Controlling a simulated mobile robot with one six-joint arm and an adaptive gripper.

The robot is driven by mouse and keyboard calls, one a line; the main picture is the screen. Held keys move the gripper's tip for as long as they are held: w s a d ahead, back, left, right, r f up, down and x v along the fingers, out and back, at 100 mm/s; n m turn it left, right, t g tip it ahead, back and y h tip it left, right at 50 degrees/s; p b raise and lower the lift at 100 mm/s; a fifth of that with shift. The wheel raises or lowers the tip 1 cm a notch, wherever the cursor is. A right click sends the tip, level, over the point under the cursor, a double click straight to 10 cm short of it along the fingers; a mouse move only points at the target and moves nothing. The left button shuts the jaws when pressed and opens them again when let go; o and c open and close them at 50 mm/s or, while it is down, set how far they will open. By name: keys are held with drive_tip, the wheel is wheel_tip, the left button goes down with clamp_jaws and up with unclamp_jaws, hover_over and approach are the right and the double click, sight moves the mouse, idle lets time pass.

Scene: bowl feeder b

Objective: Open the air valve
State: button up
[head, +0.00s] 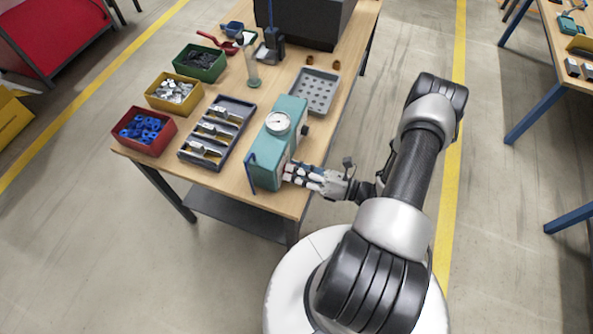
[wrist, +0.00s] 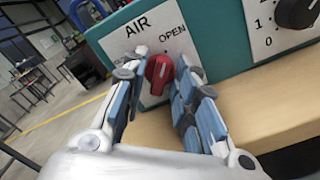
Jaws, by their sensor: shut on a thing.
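The red air valve knob (wrist: 158,74) sits on a white plate (wrist: 135,42) marked AIR, with OPEN printed at its upper right. The plate is on the front of a teal machine (head: 270,150) at the table's near right edge. My gripper (wrist: 162,76) reaches the plate and is shut on the knob, one blue-padded finger on each side. The knob is turned close to upright, and its exact angle is hard to read. In the head view my gripper (head: 293,174) is against the machine's right side and hides the knob.
A black dial (wrist: 296,10) marked 0, 1, 2 is right of the valve plate. A pressure gauge (head: 278,122) tops the machine. A dark tray of parts (head: 190,152), several colored bins and a grey perforated tray (head: 315,90) share the table.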

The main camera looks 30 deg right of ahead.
drive_tip(key=shift+m, duration=0.6)
drive_tip(key=o, duration=0.7)
drive_tip(key=v, duration=1.2)
